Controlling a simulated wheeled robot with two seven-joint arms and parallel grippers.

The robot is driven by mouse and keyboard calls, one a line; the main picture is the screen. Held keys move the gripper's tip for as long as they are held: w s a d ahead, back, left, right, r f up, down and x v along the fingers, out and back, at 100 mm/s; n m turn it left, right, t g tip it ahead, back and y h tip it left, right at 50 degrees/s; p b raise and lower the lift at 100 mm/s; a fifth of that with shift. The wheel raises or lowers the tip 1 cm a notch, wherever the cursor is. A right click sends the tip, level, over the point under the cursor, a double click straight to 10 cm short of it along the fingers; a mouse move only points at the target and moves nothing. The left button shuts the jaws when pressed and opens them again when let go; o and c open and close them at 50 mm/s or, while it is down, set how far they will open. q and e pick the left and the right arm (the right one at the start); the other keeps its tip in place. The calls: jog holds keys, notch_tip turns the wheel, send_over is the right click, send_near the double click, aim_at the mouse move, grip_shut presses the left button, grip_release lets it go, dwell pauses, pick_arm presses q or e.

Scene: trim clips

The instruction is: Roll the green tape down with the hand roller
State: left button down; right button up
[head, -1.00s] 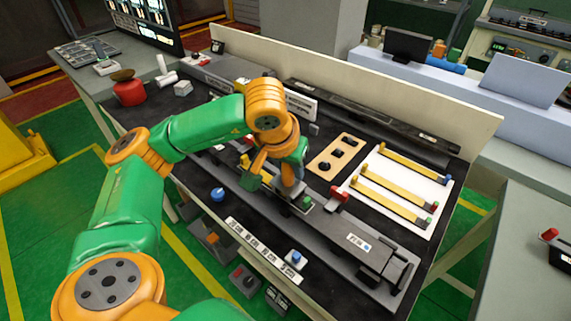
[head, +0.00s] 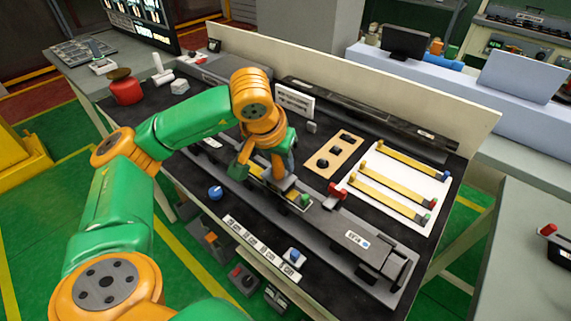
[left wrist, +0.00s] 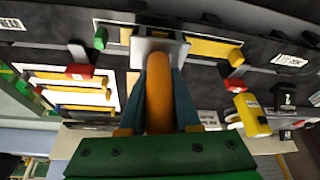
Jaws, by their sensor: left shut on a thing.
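My left gripper (head: 283,163) is shut on the hand roller, whose orange handle (left wrist: 159,95) stands between the fingers in the left wrist view. The roller's grey head (left wrist: 158,42) is over the yellow trim strip (left wrist: 212,48) in the long grey fixture (head: 330,224), and seems to touch it. The strip shows on both sides of the head. A green piece (head: 305,199) is at the strip's right end; it also shows in the left wrist view (left wrist: 100,38). The roller hides the strip beneath it. My right gripper is not in view.
A red clamp (head: 337,191) stands just right of the strip. A white board (head: 378,206) with several yellow strips and a tan block (head: 332,157) lie behind the fixture. A blue knob (head: 215,193) is in front. A long low wall closes the bench's back.

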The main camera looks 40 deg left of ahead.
pick_arm(q)
jog(key=shift+w+a+f+b, duration=0.15)
jog(key=shift+a+b, duration=0.15)
jog(key=shift+a, duration=1.6)
jog(key=shift+w+a, duration=0.1)
jog(key=shift+a, duration=1.4)
notch_tip(320, 180, up, 8)
jog(key=p, duration=0.7)
jog(key=shift+w+p, duration=0.15)
jog(key=shift+p, duration=0.25)
